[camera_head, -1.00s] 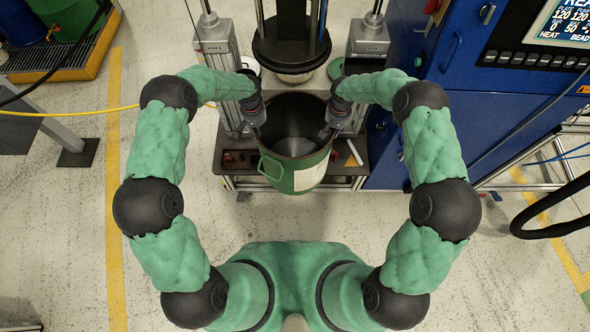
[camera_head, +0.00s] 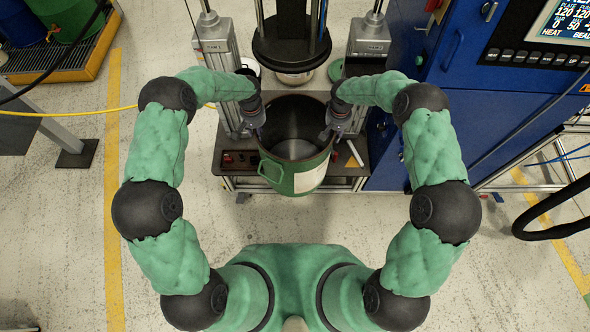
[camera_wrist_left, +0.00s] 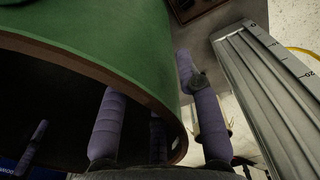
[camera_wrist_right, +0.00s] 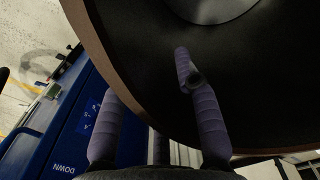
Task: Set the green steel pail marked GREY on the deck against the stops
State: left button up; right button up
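The green steel pail (camera_head: 285,178), with a dark open mouth, a side handle and a pale label, is upright at the front of the dark deck (camera_head: 235,160). Its base is hidden, so contact with the deck cannot be told. My left gripper (camera_head: 260,132) is at its left rim and my right gripper (camera_head: 326,132) at its right rim. In the left wrist view, spread fingers (camera_wrist_left: 155,100) straddle the pail wall (camera_wrist_left: 130,40). In the right wrist view, spread fingers (camera_wrist_right: 140,70) also straddle the wall, with one inside the mouth. I cannot make out the stops.
A round black press plate (camera_head: 290,48) hangs just behind the pail, between two grey posts (camera_head: 215,55) (camera_head: 365,50). A blue cabinet (camera_head: 450,75) stands close on the right. The floor in front is clear.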

pick_arm(q)
notch_tip(320, 180, up, 11)
jog(key=shift+r, duration=0.2)
pick_arm(e)
notch_tip(320, 180, up, 12)
dwell(0.5)
jog(key=shift+s+f, duration=0.1)
dwell(0.5)
